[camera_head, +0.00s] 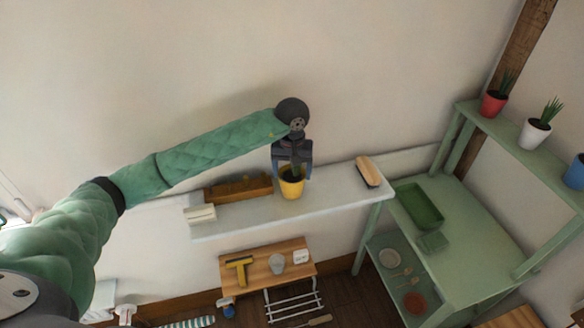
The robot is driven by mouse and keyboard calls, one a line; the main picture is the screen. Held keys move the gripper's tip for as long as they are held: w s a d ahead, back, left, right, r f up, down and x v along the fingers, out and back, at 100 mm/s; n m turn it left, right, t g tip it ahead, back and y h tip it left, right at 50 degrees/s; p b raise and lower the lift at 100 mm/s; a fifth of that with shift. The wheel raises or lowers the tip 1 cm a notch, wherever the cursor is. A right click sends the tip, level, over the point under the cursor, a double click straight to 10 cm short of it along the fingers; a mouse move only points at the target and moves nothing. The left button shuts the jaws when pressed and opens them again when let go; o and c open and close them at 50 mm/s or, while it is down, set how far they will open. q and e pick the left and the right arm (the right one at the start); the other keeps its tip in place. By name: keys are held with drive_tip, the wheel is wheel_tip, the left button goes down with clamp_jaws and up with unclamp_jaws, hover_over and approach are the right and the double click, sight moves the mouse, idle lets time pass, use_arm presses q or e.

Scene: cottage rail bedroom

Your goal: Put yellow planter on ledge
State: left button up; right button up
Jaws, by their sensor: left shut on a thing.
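The yellow planter (291,188) with a dark plant in it is upright at the white ledge (332,191) on the wall, in the middle of the head view. My left gripper (292,168) comes down from above and is shut on the planter, its fingers at the rim. The planter's base appears at the ledge surface, but I cannot tell if it touches. The gripper hides part of the plant. My right gripper is not in view.
On the ledge, a wooden box (238,190) stands left of the planter, a white block (201,215) at the left end, and a brush (368,171) at the right. A green bench (465,235) stands right, with potted plants on its upper shelf. A small wooden table (262,272) is below.

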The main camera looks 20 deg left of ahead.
use_arm(q)
drive_tip(key=shift+f, duration=0.1)
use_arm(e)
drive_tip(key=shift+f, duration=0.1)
use_arm(q)
drive_tip(key=shift+f, duration=0.1)
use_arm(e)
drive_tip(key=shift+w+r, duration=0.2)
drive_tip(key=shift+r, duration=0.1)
use_arm(q)
drive_tip(key=o, duration=1.3)
drive_tip(key=shift+o, duration=0.2)
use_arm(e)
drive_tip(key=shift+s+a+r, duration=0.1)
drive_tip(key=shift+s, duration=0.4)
